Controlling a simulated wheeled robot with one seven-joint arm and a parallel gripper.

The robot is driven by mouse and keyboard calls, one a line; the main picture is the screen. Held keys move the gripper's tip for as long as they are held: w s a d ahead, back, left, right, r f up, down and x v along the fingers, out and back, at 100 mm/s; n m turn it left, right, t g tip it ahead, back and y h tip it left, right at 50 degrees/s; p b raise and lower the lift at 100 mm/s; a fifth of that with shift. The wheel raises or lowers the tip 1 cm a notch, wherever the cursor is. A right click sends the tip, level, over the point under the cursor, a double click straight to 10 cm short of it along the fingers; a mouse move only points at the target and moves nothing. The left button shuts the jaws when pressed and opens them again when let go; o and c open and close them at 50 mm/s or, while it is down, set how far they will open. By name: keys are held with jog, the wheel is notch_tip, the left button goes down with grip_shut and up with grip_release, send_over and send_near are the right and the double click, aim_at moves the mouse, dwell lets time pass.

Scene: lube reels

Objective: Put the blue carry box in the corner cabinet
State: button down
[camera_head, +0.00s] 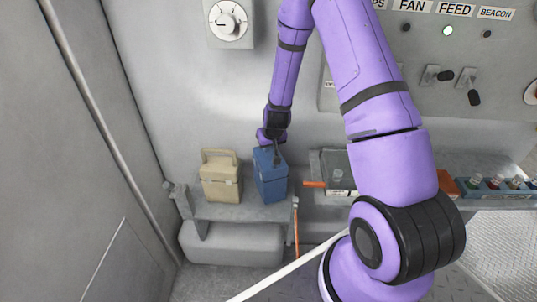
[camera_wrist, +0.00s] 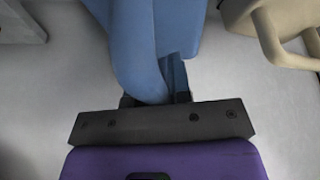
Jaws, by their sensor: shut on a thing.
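The blue carry box (camera_head: 271,182) is upright at the shelf in the head view, to the right of a beige carry box. My gripper (camera_head: 274,148) is above it and shut on its top handle. In the wrist view the blue carry box (camera_wrist: 135,35) fills the upper middle, just beyond my gripper (camera_wrist: 156,99); the fingertips are mostly hidden by the box. I cannot tell whether the box's base touches the shelf. I cannot make out for sure which part in view is the corner cabinet.
The beige carry box (camera_head: 221,182) stands close on the left; it also shows in the wrist view (camera_wrist: 275,28). The grey shelf (camera_head: 237,213) has an orange-ended rod in front. Small bottles (camera_head: 493,183) stand at the right.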

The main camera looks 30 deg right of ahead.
aim_at(269, 155)
jog(key=shift+f, duration=1.85)
jog(key=c, duration=1.1)
grip_release()
jog(key=shift+f, duration=0.1)
jog(key=shift+o, duration=0.2)
